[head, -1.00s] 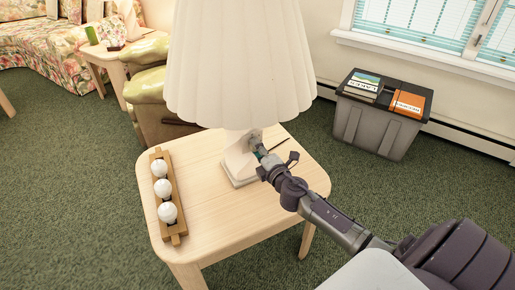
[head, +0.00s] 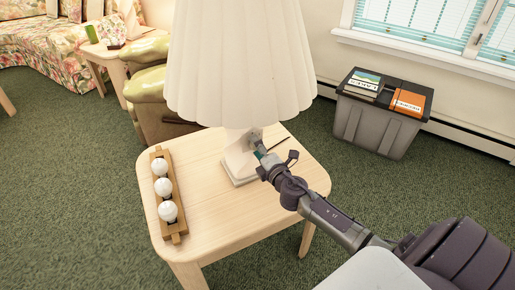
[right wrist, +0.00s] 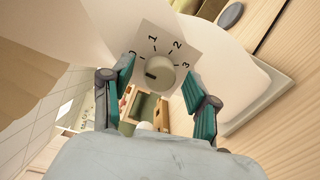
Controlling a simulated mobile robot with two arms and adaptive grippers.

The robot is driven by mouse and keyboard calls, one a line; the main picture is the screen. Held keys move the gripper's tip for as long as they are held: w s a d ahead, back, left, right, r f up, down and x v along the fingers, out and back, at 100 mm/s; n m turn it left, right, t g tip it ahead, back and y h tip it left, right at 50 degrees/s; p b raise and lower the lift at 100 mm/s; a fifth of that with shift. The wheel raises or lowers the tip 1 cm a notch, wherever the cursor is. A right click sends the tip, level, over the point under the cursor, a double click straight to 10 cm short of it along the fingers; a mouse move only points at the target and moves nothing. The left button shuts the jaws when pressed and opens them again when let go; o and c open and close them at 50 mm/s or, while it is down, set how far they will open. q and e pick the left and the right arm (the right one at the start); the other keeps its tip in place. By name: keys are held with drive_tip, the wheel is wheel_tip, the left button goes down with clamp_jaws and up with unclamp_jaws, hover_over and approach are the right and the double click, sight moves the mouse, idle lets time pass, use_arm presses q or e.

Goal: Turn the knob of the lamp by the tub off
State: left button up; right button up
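The lamp with a pleated cream shade (head: 240,65) and a white base (head: 238,165) stands on a light wooden table. My right gripper (head: 263,154) is at the lamp base below the shade. In the right wrist view its teal fingers (right wrist: 158,82) are open, one on each side of the knob; I cannot tell whether they touch it. My left gripper is not in view.
The grey tub (head: 372,132) stands on the carpet at the right, with books on its lid. A wooden rack (head: 178,227) with white bulbs lies on the left of the table (head: 220,222). A green armchair (head: 150,85) is behind it.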

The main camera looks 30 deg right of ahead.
drive_tip(key=shift+s, duration=0.1)
drive_tip(key=s+a, duration=0.1)
drive_tip(key=s, duration=1)
drive_tip(key=shift+s+a+r, duration=0.25)
drive_tip(key=shift+s+r, duration=0.05)
drive_tip(key=shift+s, duration=0.1)
